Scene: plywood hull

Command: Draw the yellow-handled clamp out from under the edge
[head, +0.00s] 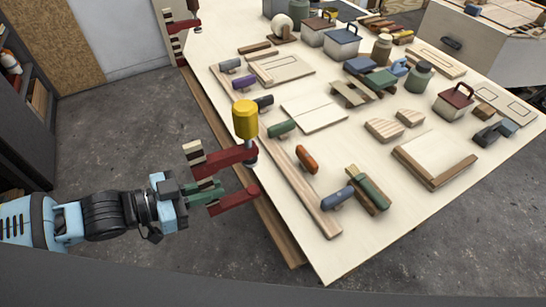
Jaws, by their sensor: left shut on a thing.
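The yellow-handled clamp has a yellow handle (245,119) standing upright, a dark red upper jaw (222,160) and a lower jaw (235,200). It is at the left edge of the pale workbench (375,215). The handle and the upper jaw's tip overlap the edge in the picture, and the lower jaw's end shows in front of the bench side. I cannot tell whether the clamp touches the bench. My left gripper (207,190) comes in from the left, shut on the clamp between its two jaws. My right gripper is not in view.
A wooden strip (310,195) lies along the bench's near-left edge. Several coloured-handled tools, including an orange one (307,159) and a green one (282,128), lie beside it. Another red clamp (178,40) is at the far left edge. The floor left of the bench is clear.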

